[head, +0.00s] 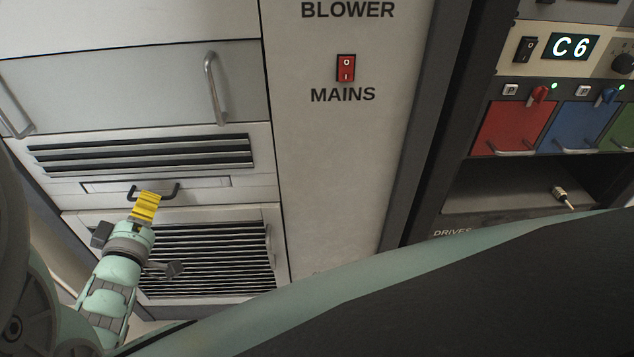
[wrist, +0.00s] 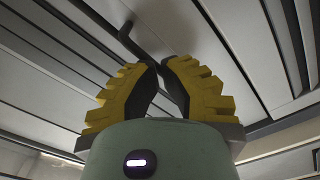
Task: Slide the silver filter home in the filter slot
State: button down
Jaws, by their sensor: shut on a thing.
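The silver filter (head: 208,183) shows as a narrow pale front strip in the filter slot, low on the left cabinet, between two louvred panels. How far it stands out of the slot I cannot tell. A dark bar handle (head: 171,190) is on its front; it also shows in the wrist view (wrist: 131,37). My gripper (head: 148,196) has yellow ridged fingers and is at the middle of this handle. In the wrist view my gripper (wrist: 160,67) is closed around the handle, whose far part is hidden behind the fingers.
An upper vent (head: 145,157) is above the slot and a larger louvred grille (head: 215,250) below it. A drawer handle (head: 214,88) sticks out higher up. A panel with a red mains switch (head: 346,68) is to the right. A small connector (head: 563,196) lies in a bay farther right.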

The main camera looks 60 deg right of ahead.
notch_tip(320, 180, up, 10)
jog(key=s+a+p, duration=0.1)
jog(key=a, duration=0.1)
jog(key=shift+s+a+p, duration=0.15)
jog(key=shift+s+p, duration=0.15)
jog(key=shift+s, duration=0.1)
dwell(0.6)
